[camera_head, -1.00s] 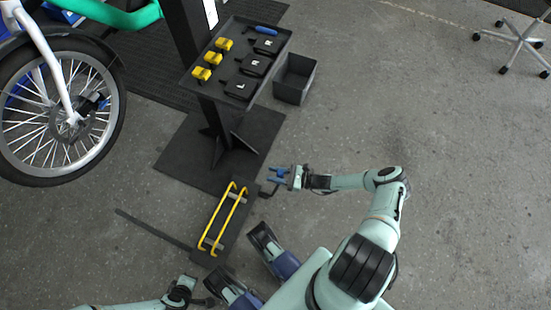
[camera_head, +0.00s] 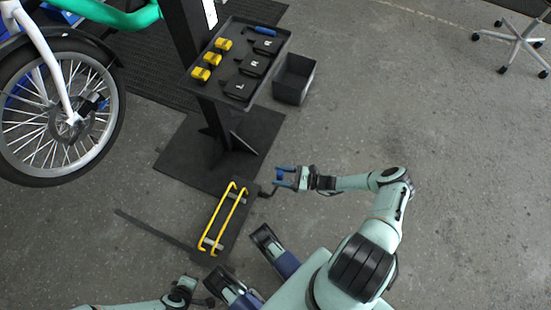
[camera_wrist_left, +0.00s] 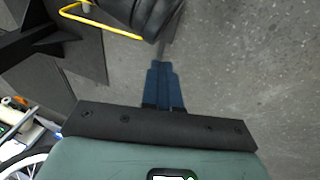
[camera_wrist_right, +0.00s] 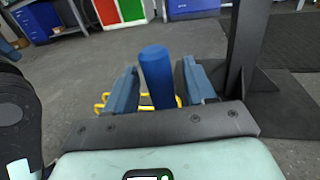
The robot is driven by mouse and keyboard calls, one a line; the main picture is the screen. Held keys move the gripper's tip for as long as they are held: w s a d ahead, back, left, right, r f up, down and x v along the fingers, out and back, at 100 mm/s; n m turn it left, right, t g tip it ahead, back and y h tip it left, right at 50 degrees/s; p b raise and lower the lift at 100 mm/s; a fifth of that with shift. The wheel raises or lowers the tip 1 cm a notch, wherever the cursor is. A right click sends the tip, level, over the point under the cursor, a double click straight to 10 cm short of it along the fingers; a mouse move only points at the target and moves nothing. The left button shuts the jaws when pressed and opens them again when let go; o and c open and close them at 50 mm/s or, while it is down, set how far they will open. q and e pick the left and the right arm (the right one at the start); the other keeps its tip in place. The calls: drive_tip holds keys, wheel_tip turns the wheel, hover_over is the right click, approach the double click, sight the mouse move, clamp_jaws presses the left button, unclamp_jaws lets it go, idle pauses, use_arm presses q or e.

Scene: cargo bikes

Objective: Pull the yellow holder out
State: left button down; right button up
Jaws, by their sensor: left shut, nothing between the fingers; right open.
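The yellow holder (camera_head: 223,217) is a pair of yellow rails on a dark base on the floor, below the stand. A dark bent rod (camera_head: 267,192) shows at its upper right side. My right gripper (camera_head: 284,178) is to the upper right of the holder, fingers apart. In the right wrist view an upright blue cylinder (camera_wrist_right: 156,75) stands between the open fingers; contact is not clear. My left gripper is low in the head view, below the holder. In the left wrist view it (camera_wrist_left: 163,80) is shut and empty, with a yellow rail (camera_wrist_left: 105,25) beyond.
The stand's tray (camera_head: 270,80) carries yellow and black parts and a blue tool. A dark open bin (camera_head: 294,79) is right of it. A bike wheel (camera_head: 60,112) is at left. A dark bar (camera_head: 155,228) lies left of the holder.

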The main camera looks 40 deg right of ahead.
drive_tip(key=v, duration=1.1)
drive_tip(key=shift+r, duration=0.1)
